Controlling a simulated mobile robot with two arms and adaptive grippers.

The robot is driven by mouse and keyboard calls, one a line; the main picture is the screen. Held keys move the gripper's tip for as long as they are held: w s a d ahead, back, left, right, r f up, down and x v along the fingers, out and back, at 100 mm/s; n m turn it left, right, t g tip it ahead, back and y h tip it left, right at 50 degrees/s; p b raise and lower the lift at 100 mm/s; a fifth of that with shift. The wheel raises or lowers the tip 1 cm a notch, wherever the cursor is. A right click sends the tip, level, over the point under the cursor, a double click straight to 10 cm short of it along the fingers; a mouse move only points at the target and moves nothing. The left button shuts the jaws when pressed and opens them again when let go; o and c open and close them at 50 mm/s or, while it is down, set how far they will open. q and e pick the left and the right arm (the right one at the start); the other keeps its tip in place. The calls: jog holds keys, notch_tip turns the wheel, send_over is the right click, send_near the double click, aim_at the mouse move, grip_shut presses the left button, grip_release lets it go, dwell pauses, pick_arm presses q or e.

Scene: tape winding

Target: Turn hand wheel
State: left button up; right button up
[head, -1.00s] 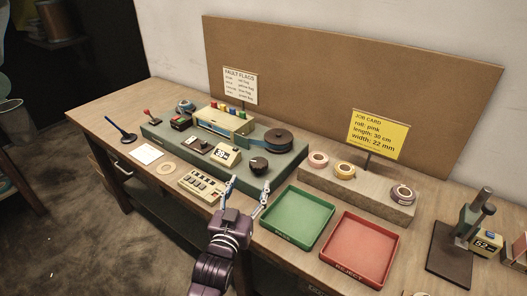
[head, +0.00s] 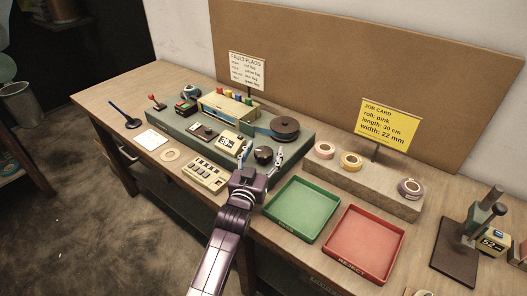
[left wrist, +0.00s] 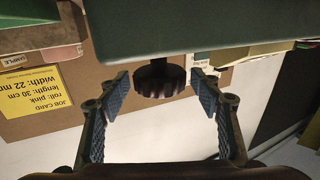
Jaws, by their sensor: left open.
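The hand wheel (head: 263,155) is a black ridged knob on the right part of the green winding machine (head: 188,132). In the left wrist view the hand wheel (left wrist: 161,79) hangs below the green body in the upside-down picture. My left gripper (head: 262,163) is open, with a finger on each side of the wheel. In the left wrist view the gripper's blue pads (left wrist: 160,92) stand apart with gaps between them and the wheel. Whether the wheel lies fully between the pads in depth is hard to tell. My right gripper is not in view.
A dark tape reel (head: 285,126) sits on the machine behind the wheel. A green tray (head: 302,211) and a red tray (head: 358,246) lie to the right. A keypad box (head: 205,174) is at front left. A yellow job card (head: 388,124) stands behind tape rolls.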

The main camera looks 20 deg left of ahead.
pick_arm(q)
jog(key=c, duration=1.2)
jog(key=shift+r+m+h+p, duration=0.2)
jog(key=shift+m+h+p, duration=0.25)
jog(key=shift+h, duration=0.25)
jog(key=shift+f+h, duration=0.1)
jog(key=shift+h, duration=0.2)
jog(key=shift+f+m, duration=0.1)
jog(key=shift+m, duration=0.15)
jog(key=o, duration=1.2)
jog(key=s+a, duration=0.1)
jog(key=s, duration=1.1)
jog(key=shift+a, duration=0.15)
